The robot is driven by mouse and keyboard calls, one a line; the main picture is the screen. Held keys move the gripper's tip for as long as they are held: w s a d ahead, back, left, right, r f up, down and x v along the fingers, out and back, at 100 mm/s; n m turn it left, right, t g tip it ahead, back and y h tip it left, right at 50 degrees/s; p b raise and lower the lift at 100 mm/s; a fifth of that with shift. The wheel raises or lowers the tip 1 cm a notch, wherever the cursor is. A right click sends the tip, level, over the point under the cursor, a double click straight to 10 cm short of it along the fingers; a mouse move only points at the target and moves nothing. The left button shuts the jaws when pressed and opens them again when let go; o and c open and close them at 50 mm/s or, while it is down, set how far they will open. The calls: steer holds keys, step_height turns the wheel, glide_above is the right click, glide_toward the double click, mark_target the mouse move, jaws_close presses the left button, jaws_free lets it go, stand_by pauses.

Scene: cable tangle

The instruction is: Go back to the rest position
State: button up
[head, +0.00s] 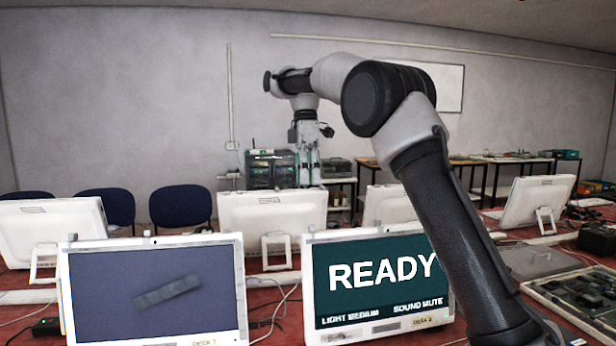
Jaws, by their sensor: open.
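My gripper (308,176) hangs from the end of my raised arm, pointing down in the upper middle of the head view. It is open, and nothing shows between its fingers. It is seen above and behind the two front monitors, apart from them. The left front monitor (90,300), labelled desk 1, shows a grey bar on a dark blue screen. The right front monitor (350,255), labelled desk 2, reads READY on a dark green screen. My arm covers the right edge of that monitor.
White monitors stand behind, one at the centre (270,212) and one at the right (537,200). Cables (270,320) lie on the red desk between the front monitors. A tray of dark parts (580,295) sits at the right. Blue chairs (180,205) stand at the back left.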

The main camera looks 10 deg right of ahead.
steer(key=s+d+f+m, duration=0.1)
steer(key=f+m, duration=0.1)
steer(key=m, duration=0.1)
steer(key=s+d+f+m+t, duration=0.1)
steer(key=f+m, duration=0.2)
steer(key=s+d+f+m, duration=0.1)
steer(key=f+m, duration=0.1)
steer(key=m, duration=0.1)
steer(key=shift+s+d+f+t, duration=0.15)
steer(key=shift+s+f+t, duration=0.05)
steer(key=shift+f+t, duration=0.15)
steer(key=s+d+m+t, duration=0.1)
steer(key=s+d+m, duration=0.2)
steer(key=s, duration=0.8)
steer(key=s+d+f+m+t, duration=0.1)
steer(key=s+d+m+t, duration=0.1)
steer(key=s+d, duration=0.6)
steer(key=s+d+f+m+t, duration=0.1)
steer(key=s+d+m, duration=0.3)
steer(key=s, duration=1)
steer(key=shift+d+f+t, duration=0.15)
steer(key=shift+d+t, duration=0.4)
steer(key=shift+d, duration=0.15)
